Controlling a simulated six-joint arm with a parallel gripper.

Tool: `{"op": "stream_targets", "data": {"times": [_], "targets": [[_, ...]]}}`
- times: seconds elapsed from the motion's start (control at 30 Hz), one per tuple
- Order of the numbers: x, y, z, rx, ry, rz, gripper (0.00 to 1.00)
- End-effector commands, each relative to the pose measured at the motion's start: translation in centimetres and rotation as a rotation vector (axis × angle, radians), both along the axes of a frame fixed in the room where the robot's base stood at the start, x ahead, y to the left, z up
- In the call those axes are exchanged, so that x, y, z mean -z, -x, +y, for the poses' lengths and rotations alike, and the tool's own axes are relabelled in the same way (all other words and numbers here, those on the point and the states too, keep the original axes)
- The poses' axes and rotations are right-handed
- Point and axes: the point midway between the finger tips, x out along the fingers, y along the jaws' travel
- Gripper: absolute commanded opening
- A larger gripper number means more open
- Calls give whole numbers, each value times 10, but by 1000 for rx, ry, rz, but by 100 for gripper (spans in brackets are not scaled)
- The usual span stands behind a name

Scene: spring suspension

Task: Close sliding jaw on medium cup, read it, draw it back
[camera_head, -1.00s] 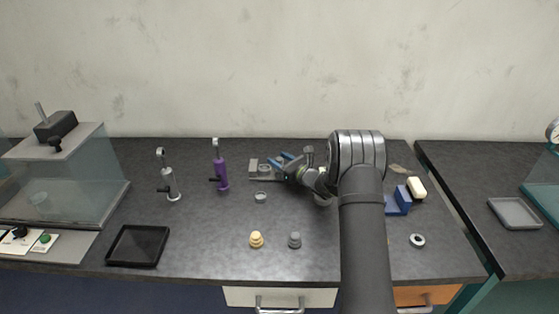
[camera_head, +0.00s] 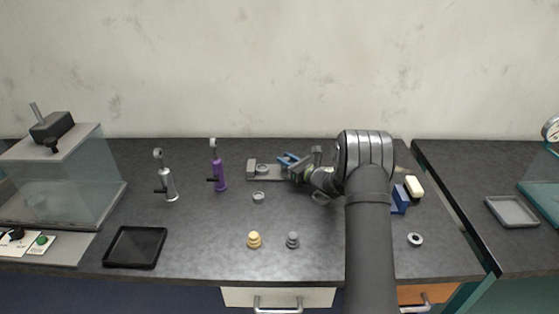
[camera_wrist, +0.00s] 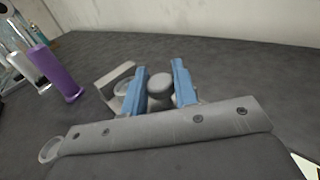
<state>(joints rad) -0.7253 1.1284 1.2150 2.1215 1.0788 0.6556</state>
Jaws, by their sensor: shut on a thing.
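The sliding-jaw gauge (camera_head: 250,172) lies on the bench near the middle, with its upright fixed jaw at the left end. A grey cup (camera_head: 262,169) sits beside the fixed jaw; it also shows in the wrist view (camera_wrist: 122,88), partly behind my left finger. My gripper (camera_head: 289,159) is at the right part of the gauge. In the wrist view its blue fingers (camera_wrist: 160,72) stand on both sides of a round grey knob (camera_wrist: 160,83), shut on it. The sliding jaw and the scale are mostly hidden by my gripper.
A purple stand tool (camera_head: 219,175) and a silver one (camera_head: 168,185) are to the left. Yellow (camera_head: 254,240) and grey (camera_head: 292,240) weights stand in front.

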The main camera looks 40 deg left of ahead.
Motion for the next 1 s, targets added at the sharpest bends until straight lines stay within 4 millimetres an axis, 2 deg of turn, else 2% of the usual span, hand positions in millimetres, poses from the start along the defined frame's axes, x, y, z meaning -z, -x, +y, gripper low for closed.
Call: {"op": "stream_targets", "data": {"times": [0.2, 0.23, 0.3, 0.33, 0.6, 0.73, 0.87, 1.0], "targets": [[0, -4, -3, 7, 1, 1, 0], [0, -4, -3, 8, 1, 1, 30], [0, -4, -3, 8, 1, 1, 44], [0, -4, -3, 8, 1, 1, 47], [0, -3, -3, 6, 1, 1, 47], [0, -3, -11, 7, 1, 0, 47], [0, -3, -34, 8, 2, 3, 47], [0, -4, -68, 10, 2, 3, 47]]}}
